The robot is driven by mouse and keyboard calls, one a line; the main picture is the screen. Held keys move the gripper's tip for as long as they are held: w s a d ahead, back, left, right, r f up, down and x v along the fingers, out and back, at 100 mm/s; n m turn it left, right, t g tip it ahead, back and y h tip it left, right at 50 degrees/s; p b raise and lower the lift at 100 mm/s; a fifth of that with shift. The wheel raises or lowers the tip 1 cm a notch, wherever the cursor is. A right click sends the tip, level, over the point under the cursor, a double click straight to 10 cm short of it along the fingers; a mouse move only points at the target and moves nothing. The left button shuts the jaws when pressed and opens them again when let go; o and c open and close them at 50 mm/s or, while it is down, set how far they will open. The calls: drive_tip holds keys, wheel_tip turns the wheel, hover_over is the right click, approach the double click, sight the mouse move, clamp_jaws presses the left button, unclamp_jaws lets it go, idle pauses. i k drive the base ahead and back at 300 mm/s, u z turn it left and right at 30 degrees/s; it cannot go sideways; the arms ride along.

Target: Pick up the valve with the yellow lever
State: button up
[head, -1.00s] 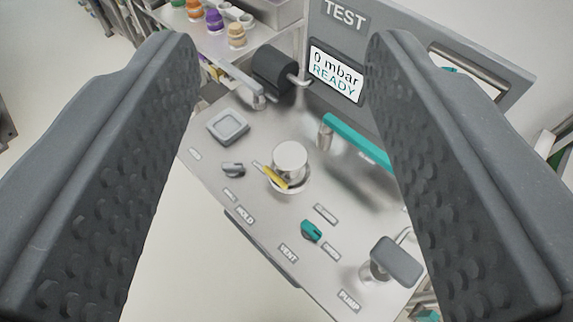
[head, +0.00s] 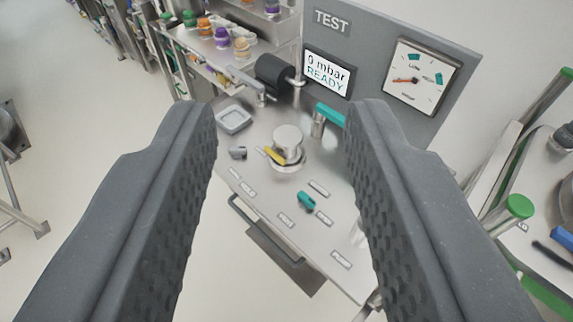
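The valve (head: 287,139) is a short silver cylinder with a small yellow lever (head: 274,156) at its lower left. It stands upright on a round seat (head: 289,167) on the metal test bench (head: 262,205). My gripper (head: 283,112) is open and empty, with its two dark studded fingers wide apart. The valve shows in the gap between the fingers, further away and below them, and nothing touches it. The right finger hides part of the teal bar and the right side of the bench.
A teal bar (head: 330,115) on a post stands right behind the valve. A black cylinder (head: 274,70) on a bracket, a square dish (head: 234,119), a grey knob (head: 238,153) and a teal knob (head: 306,201) surround it. The TEST panel (head: 385,38) rises behind, with a display (head: 327,73) reading READY.

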sight(288, 138)
drive_tip(key=u, duration=0.45)
drive_tip(key=i, duration=1.3)
drive_tip(key=z, duration=0.25)
